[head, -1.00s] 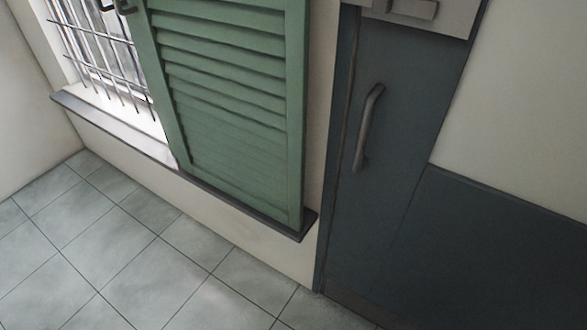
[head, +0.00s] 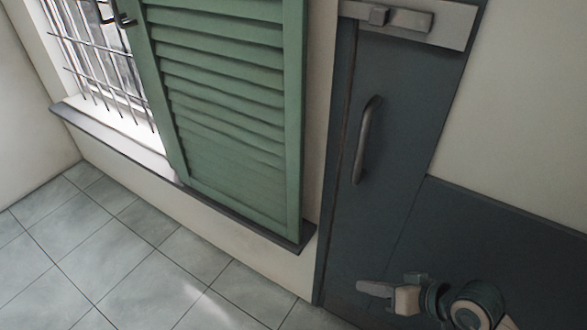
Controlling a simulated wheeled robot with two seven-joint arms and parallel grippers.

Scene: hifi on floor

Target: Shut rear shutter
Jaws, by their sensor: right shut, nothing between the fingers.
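The green louvred shutter (head: 228,115) stands in front of the right part of the barred window (head: 95,60). The left part of the window is uncovered, and the bars show there. A dark handle (head: 122,19) sits at the shutter's upper left edge. The shutter's top is cut off by the frame. My right gripper (head: 362,288) is at the lower right, in front of the dark door, its fingers pointing left. It is shut and empty, well apart from the shutter. My left gripper is not in view.
A dark grey door (head: 385,150) with a vertical handle (head: 366,140) and a latch plate (head: 400,18) stands right of the shutter. A narrow dark sill (head: 110,136) runs under the window. The tiled floor (head: 130,250) is clear.

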